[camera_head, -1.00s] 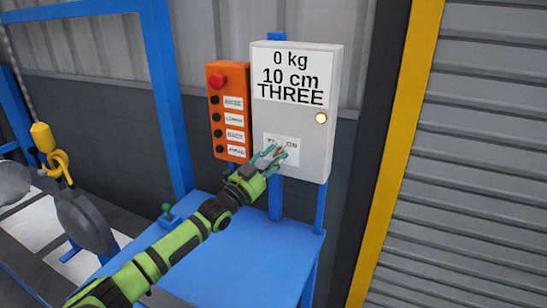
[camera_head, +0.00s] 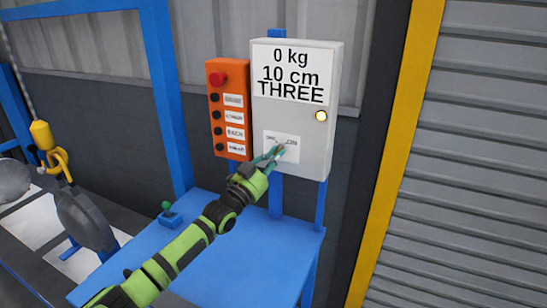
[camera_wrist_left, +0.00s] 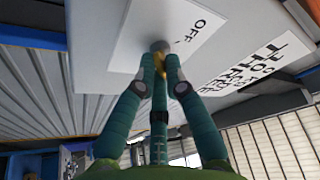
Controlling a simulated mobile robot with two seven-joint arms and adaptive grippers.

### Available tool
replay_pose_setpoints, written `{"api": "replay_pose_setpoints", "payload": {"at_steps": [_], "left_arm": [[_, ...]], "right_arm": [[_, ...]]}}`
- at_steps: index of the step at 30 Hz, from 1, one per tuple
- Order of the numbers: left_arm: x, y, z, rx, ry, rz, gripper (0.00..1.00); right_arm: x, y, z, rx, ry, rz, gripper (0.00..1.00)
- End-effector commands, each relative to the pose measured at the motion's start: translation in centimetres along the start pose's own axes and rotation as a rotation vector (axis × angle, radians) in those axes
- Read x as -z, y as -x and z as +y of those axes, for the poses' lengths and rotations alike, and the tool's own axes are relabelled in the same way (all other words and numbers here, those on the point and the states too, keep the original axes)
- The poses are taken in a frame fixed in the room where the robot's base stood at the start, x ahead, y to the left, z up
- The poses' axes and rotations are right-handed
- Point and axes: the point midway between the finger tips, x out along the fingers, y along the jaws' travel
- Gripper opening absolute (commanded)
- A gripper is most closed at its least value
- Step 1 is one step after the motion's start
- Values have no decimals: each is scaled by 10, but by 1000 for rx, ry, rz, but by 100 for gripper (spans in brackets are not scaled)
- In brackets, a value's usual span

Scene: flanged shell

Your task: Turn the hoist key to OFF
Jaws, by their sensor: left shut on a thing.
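The hoist key (camera_wrist_left: 160,72) shows as a small brassy piece below a grey round lock (camera_wrist_left: 160,46) on a white label plate, in the left wrist view. The word OFF is readable beside the lock there. In the head view the plate (camera_head: 291,153) is low on the white control box (camera_head: 316,150); ON seems to stand at its right, blurred. My left gripper (camera_head: 274,155) reaches the plate from the lower left. Its teal fingers (camera_wrist_left: 160,82) are shut on the key from both sides and hide most of it. My right gripper is not in view.
The box display (camera_head: 291,75) reads 0 kg, 10 cm, THREE, with a small yellowish lamp (camera_head: 321,116) below it. An orange button panel (camera_head: 228,108) with a red knob stands close at the left. A blue table (camera_head: 255,260) lies below; a yellow hook (camera_head: 57,163) hangs far left.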

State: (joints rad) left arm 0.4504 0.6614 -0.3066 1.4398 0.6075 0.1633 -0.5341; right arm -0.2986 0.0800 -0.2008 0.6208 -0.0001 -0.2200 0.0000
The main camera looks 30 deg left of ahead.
Motion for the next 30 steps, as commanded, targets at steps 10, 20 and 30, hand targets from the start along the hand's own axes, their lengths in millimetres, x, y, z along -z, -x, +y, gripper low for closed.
{"api": "replay_pose_setpoints", "payload": {"at_steps": [10, 20, 30], "left_arm": [[2, -1, 3, 124, 300, 0, 0], [6, -2, 4, 244, 590, 1, 0], [9, -4, 4, 368, 887, 0, 0]], "right_arm": [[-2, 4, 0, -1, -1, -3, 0], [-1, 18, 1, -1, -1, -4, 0], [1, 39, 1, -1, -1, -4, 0]]}}
